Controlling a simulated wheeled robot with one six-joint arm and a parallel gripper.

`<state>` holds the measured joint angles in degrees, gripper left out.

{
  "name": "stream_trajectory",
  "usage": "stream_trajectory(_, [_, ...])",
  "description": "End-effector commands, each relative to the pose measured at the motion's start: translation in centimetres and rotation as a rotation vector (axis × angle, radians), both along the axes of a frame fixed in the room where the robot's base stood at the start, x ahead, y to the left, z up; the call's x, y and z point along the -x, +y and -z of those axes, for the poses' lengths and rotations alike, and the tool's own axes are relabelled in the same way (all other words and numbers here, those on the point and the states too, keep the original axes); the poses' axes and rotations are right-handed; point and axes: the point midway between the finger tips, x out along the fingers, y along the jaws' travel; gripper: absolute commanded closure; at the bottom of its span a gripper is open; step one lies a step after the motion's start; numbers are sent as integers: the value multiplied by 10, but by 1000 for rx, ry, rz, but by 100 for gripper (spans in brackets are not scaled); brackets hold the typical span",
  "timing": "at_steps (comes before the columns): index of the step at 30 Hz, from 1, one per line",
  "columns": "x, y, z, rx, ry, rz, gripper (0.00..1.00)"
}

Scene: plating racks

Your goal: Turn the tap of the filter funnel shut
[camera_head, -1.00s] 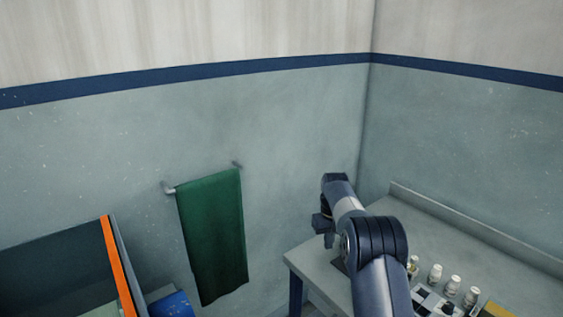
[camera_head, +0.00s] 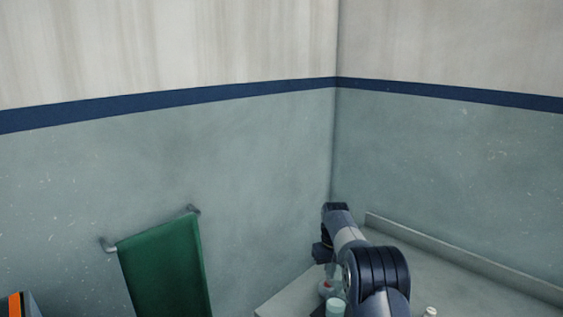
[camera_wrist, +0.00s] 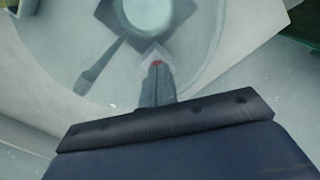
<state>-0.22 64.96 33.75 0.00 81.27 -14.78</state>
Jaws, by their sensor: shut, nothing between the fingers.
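The wrist view shows a large pale translucent disc (camera_wrist: 60,45), which looks like the filter funnel from above, with a smaller round centre (camera_wrist: 148,12) over a dark square. A grey bar with a wider end (camera_wrist: 90,80) lies left of my fingers; I cannot tell whether it is the tap or a shadow. My gripper (camera_wrist: 156,70) is shut and empty over the disc. A small red spot shows at its fingertips; I cannot tell what it belongs to. In the head view a pale rounded thing with a red spot (camera_head: 327,286) shows below my gripper (camera_head: 322,256).
A greenish cylinder (camera_head: 335,308) stands beside my arm at the picture's bottom edge. A white-capped bottle (camera_head: 430,312) is to its right. The grey bench (camera_head: 455,280) has a raised back edge along the wall. A green towel (camera_head: 160,270) hangs at the left.

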Motion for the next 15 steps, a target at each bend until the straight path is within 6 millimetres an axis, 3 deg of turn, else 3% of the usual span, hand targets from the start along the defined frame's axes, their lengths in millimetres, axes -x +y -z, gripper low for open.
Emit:
stream_trajectory(1, [0, 0, 13, 0, 1, 0, 100])
stream_trajectory(7, [0, 0, 33, 0, 1, 0, 100])
stream_trajectory(15, [0, 0, 41, 0, 0, 0, 100])
